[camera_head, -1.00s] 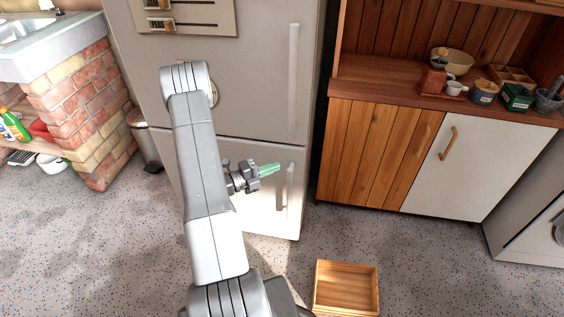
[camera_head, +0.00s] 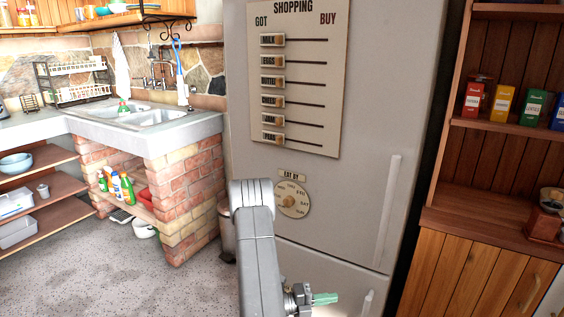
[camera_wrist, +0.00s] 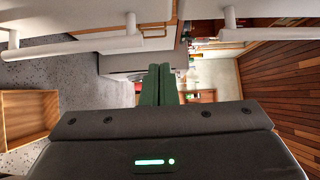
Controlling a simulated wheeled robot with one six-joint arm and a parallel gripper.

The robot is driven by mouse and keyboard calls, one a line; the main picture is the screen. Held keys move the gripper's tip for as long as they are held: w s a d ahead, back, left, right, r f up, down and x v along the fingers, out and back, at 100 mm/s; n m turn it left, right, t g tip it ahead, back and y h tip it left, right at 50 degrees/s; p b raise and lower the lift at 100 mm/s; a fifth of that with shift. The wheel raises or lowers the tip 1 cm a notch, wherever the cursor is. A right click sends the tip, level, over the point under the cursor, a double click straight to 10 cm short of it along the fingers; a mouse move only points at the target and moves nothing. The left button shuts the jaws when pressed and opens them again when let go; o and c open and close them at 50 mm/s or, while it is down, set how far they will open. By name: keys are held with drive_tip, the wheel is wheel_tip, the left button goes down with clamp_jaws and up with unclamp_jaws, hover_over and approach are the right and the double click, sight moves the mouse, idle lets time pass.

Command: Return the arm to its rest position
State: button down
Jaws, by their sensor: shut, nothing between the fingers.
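My gripper (camera_head: 325,299) shows at the bottom of the head view, in front of the lower fridge door, with its green fingers pointing right. My grey arm rises beside it. In the wrist view the two green fingers of my gripper (camera_wrist: 158,84) lie side by side, shut with nothing between them. The lower part of my arm is cut off by the bottom edge of the head view.
The fridge (camera_head: 385,120) stands close behind my arm, with a vertical handle (camera_head: 388,210). A wooden cabinet (camera_head: 470,260) is on the right. A brick plinth (camera_head: 185,190) carries the sink (camera_head: 150,117) on the left. An open wooden box (camera_wrist: 28,115) shows in the wrist view.

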sight(361, 284)
drive_tip(key=w+d, duration=0.1)
drive_tip(key=d, duration=0.2)
drive_tip(key=w+d, duration=0.2)
drive_tip(key=d, duration=0.2)
drive_tip(key=w+d+b, duration=0.1)
drive_tip(key=d, duration=0.3)
drive_tip(key=shift+w+d, duration=0.15)
drive_tip(key=shift+w, duration=0.2)
drive_tip(key=shift+r, duration=0.1)
